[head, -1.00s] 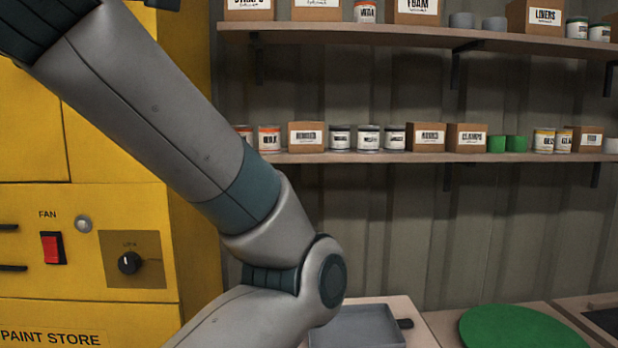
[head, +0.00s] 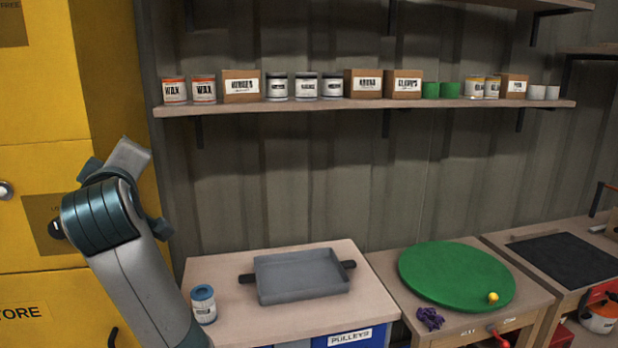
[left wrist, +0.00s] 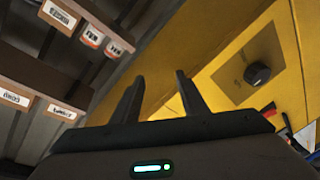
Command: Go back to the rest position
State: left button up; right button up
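My left arm rises from the bottom left of the head view, bent in front of the yellow paint store cabinet (head: 106,60). In the left wrist view my left gripper (left wrist: 157,92) has its two dark fingers apart, with nothing between them. Beyond the fingers is the cabinet's yellow face (left wrist: 225,55) with a black knob (left wrist: 257,74). The knob also shows at the left of the head view (head: 56,229), partly beside my arm. My right arm and gripper are not in view.
A wall shelf (head: 370,104) holds boxes and cans. Below, a bench (head: 225,275) carries a grey tray (head: 300,278) and a blue-white can (head: 203,304) close to my arm. A green disc (head: 455,275) with a yellow ball (head: 493,297) and purple item (head: 430,318) are right.

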pick_arm(q)
jog(key=s+d+f+m+g+h, duration=0.2)
jog(key=s+f+m, duration=0.1)
jog(key=f, duration=1)
jog(key=s+d+f+m+g+h, duration=0.15)
jog(key=f+m, duration=0.25)
jog(key=f, duration=0.8)
jog(key=s+d+f+m+g+h, duration=0.1)
jog(key=s+f+m, duration=0.2)
jog(key=f, duration=1)
jog(key=s+d+f+m+g+h, duration=0.1)
jog(key=s+d+f+m+g, duration=0.15)
jog(key=s+f, duration=0.65)
jog(key=s+d+f+m+g+h, duration=0.1)
jog(key=s+d+f+m+g, duration=0.15)
jog(key=s+f, duration=0.7)
jog(key=s+d+f+m+g+h, duration=0.25)
jog(key=s+f, duration=0.35)
jog(key=s, duration=0.7)
notch_tip(320, 180, down, 32)
jog(key=w+d+t+p, duration=0.1)
jog(key=w+d, duration=0.1)
jog(key=shift+d+r+t+p, duration=0.15)
jog(key=shift+r+t+p, duration=0.05)
jog(key=shift+t+p, duration=0.15)
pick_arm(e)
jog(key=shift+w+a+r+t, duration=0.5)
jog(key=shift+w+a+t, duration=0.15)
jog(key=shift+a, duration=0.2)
